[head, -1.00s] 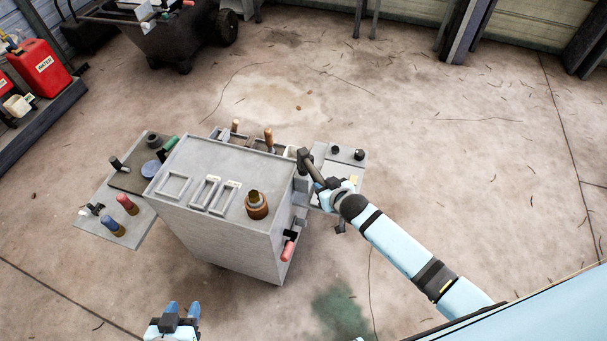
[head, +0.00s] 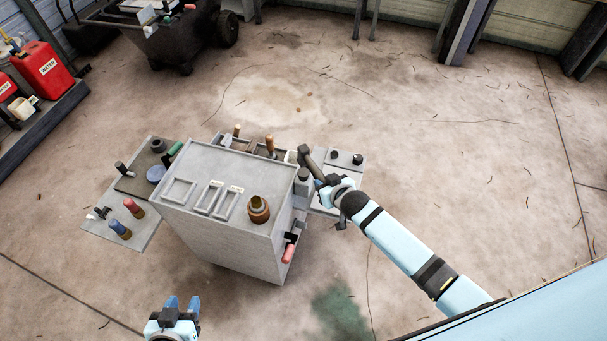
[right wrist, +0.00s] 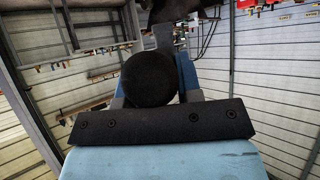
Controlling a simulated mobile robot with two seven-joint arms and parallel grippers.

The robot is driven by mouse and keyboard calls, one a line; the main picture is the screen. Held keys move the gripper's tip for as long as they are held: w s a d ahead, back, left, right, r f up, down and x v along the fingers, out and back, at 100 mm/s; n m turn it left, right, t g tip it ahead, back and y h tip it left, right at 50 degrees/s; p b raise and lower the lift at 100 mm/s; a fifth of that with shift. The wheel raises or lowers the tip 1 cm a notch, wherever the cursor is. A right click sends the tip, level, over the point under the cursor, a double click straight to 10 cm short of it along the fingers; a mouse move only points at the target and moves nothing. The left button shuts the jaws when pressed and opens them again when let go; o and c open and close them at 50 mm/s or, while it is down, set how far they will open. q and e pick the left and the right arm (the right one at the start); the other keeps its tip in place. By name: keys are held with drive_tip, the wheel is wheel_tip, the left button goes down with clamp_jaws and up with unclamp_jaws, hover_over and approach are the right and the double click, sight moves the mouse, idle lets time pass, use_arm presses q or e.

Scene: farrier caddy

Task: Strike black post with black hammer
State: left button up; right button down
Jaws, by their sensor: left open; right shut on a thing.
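My right gripper (head: 327,186) is shut on the black hammer (head: 315,166) at the right side of the grey caddy (head: 215,240). The hammer's dark head (head: 303,153) points up and away, beside the caddy's top edge. In the right wrist view, a dark round end (right wrist: 150,79), apparently the hammer's handle, sits between my blue fingers. Two short black posts (head: 334,154) (head: 357,159) stand on the right side shelf, to the right of the hammer head and apart from it. I cannot tell which is the task's post. My left gripper (head: 182,303) is open and empty at the bottom left.
A brown bottle (head: 258,209) and white-grey frames (head: 218,200) are on the caddy top. The left shelf (head: 100,228) carries red- and blue-handled tools. A red-handled tool (head: 289,252) hangs at the right side. The floor to the right is clear.

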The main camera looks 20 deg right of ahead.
idle(0.5)
wheel_tip(320, 180, down, 6)
drive_tip(key=b, duration=0.4)
wheel_tip(320, 180, up, 4)
drive_tip(key=p, duration=0.4)
drive_tip(key=shift+r, duration=1.1)
